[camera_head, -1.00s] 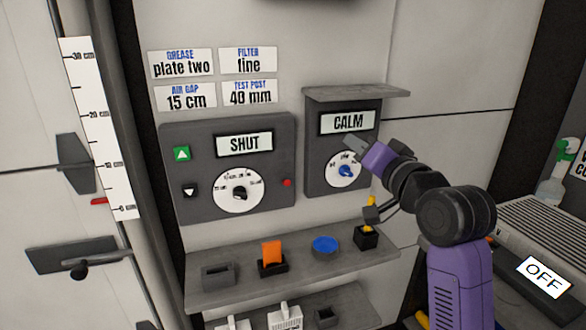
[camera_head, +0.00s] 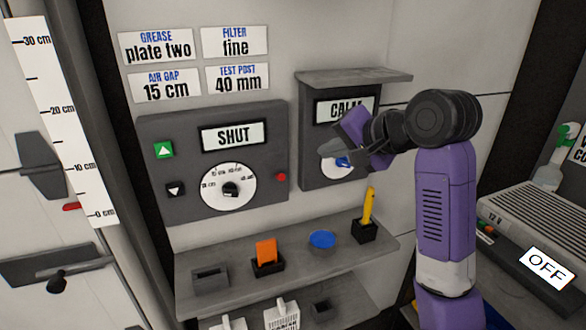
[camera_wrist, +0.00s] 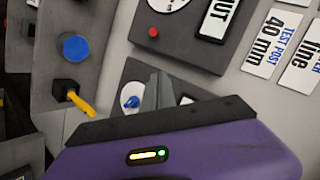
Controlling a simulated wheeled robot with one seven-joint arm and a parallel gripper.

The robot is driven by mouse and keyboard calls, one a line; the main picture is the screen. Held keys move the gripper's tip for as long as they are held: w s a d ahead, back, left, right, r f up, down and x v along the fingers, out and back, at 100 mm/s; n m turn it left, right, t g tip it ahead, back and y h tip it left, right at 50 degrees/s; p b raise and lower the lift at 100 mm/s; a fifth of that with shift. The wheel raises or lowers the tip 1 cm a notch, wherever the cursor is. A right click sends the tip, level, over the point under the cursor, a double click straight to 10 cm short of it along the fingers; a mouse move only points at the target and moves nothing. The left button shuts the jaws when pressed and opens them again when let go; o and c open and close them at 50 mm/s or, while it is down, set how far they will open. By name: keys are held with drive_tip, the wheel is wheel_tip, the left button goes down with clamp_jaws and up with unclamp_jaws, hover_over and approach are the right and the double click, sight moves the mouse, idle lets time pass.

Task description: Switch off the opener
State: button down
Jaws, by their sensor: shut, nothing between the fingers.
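The opener panel (camera_head: 250,190) is a dark grey box on the wall with a sign (camera_head: 233,136) that reads SHUT. It has a green up button (camera_head: 163,149), a black down button (camera_head: 175,189), a white dial (camera_head: 240,182) with a black knob, and a small red button (camera_head: 281,177) at its right edge. The red button (camera_wrist: 153,32) also shows in the wrist view. My gripper (camera_head: 326,148) is shut and empty, in front of the CALM panel (camera_head: 311,172), right of the opener. It partly hides that panel's sign and its dial with a blue knob (camera_head: 343,162).
A small ledge (camera_head: 392,77) juts out above the CALM panel. Below, a shelf (camera_head: 222,296) carries an orange piece (camera_head: 266,251), a blue disc (camera_head: 322,239) and a yellow stick (camera_head: 368,207) in a black holder. A grey unit marked OFF (camera_head: 547,268) stands at right.

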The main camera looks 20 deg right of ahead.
sight(280, 177)
drive_tip(key=x, duration=0.3)
drive_tip(key=a+x, duration=0.1)
drive_tip(key=x, duration=0.3)
drive_tip(key=s+p+x, duration=0.1)
drive_tip(key=x, duration=0.2)
drive_tip(key=shift+w+a+f, duration=0.2)
drive_tip(key=shift+a+f, duration=0.2)
drive_tip(key=shift+f, duration=0.15)
drive_tip(key=shift+s+a+f, duration=0.2)
drive_tip(key=shift+a+f, duration=0.25)
drive_tip(key=shift+a, duration=0.25)
drive_tip(key=shift+f, duration=0.15)
drive_tip(key=shift+s+f+t+b, duration=0.1)
drive_tip(key=shift+s+t+b, duration=0.05)
drive_tip(key=shift+t+b, duration=0.2)
